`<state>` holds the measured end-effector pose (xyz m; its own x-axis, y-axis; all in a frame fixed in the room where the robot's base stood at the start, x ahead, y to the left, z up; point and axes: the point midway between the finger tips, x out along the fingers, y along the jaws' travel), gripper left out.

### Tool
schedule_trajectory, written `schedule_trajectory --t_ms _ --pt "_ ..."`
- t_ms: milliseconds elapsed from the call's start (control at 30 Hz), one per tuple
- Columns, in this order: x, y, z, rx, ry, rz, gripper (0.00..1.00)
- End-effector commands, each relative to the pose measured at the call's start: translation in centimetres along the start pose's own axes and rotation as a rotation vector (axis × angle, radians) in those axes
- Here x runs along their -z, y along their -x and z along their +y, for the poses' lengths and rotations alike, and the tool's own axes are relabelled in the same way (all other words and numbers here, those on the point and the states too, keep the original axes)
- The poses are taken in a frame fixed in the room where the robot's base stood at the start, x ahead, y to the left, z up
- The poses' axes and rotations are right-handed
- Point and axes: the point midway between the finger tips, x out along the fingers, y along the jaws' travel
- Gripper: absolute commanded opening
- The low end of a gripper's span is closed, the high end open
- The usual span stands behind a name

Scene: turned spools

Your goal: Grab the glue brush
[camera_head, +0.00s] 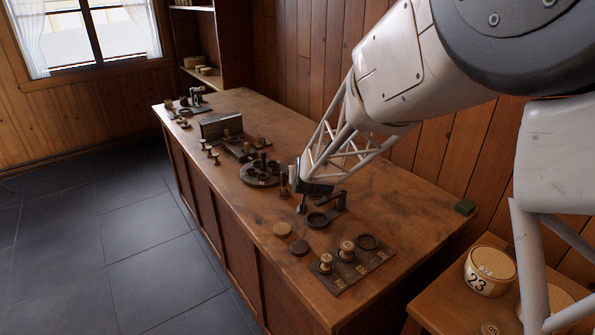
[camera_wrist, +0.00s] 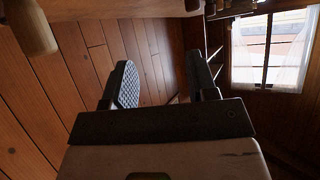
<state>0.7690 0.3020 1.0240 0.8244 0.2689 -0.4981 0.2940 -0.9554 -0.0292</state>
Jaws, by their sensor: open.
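I cannot pick out the glue brush with certainty. In the head view a brown, handle-like piece (camera_head: 331,199) sits on a dark stand behind a dark round dish (camera_head: 317,219), just right of my gripper. I cannot tell whether it is a brush. My gripper (camera_head: 302,207) points down over the workbench, left of that dish, with nothing seen between its fingers. In the wrist view my gripper (camera_wrist: 165,80) shows two dark, separated fingers, one with a ribbed pad. A pale wooden rounded piece (camera_wrist: 32,28) shows at the top left there, cut off by the frame.
On the workbench (camera_head: 408,208), a dark board (camera_head: 378,258) with spools stands in front. A round holder (camera_head: 258,180) with upright pieces stands left of my gripper.

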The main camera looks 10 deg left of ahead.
Motion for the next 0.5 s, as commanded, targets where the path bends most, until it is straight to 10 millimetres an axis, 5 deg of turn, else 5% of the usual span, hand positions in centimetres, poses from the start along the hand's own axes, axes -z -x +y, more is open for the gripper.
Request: schedule_trajectory --t_ms 200,500 --pt "-1.4 -5.1 -3.5 0.005 0.02 0.087 0.53" --pt "-1.9 -7.0 -5.0 0.004 0.028 0.131 0.53"
